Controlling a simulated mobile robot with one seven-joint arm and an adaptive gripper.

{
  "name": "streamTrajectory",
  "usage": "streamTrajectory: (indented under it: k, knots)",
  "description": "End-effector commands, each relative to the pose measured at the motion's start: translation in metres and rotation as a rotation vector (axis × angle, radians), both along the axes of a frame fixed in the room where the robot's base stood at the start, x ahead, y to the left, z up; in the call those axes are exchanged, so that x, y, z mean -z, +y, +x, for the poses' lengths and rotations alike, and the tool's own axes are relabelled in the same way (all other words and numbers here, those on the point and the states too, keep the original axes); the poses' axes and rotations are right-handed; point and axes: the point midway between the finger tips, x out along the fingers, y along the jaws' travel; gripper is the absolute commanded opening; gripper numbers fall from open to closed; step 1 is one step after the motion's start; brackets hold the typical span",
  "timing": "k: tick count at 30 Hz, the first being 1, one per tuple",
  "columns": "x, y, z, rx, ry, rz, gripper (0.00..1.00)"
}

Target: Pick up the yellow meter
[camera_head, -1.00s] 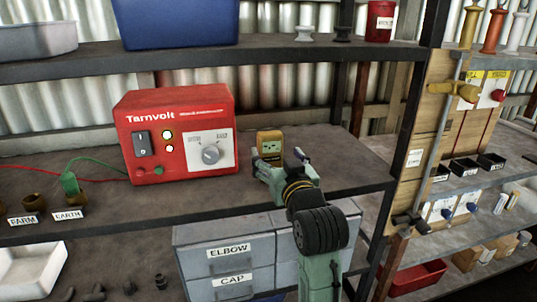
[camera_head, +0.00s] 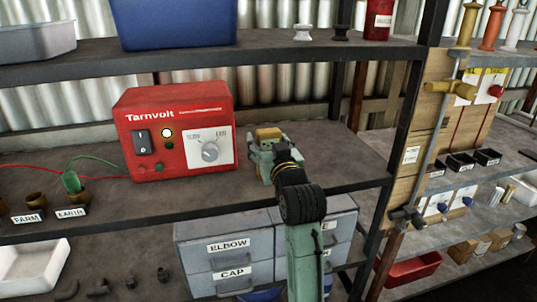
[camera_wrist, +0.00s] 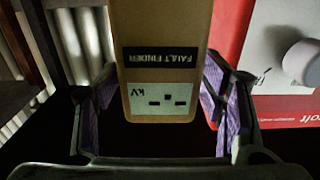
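The yellow meter (camera_head: 268,133) stands on the middle shelf, just right of the red Tarnvolt box. My gripper (camera_head: 264,149) is at the meter, hiding most of its front in the head view. In the wrist view the meter (camera_wrist: 165,30) appears upside down, with a black "FAULT FINDER" label and a pale kV display. My gripper (camera_wrist: 160,110) is open in the wrist view, with one purple-padded finger on each side of the meter.
The red Tarnvolt box (camera_head: 180,132) stands close to the left of the meter. The upper shelf (camera_head: 230,58) runs overhead with a blue bin (camera_head: 175,22). A dark shelf post (camera_head: 408,120) rises on the right. Grey drawers (camera_head: 228,255) sit below.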

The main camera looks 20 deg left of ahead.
Motion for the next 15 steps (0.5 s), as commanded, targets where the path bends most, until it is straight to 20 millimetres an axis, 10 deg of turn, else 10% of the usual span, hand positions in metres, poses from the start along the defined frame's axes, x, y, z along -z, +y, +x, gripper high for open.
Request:
streamTrajectory:
  k: [15]
  knots:
    - [-0.0001, -0.0002, -0.0001, 0.000, 0.000, 0.000, 0.26]
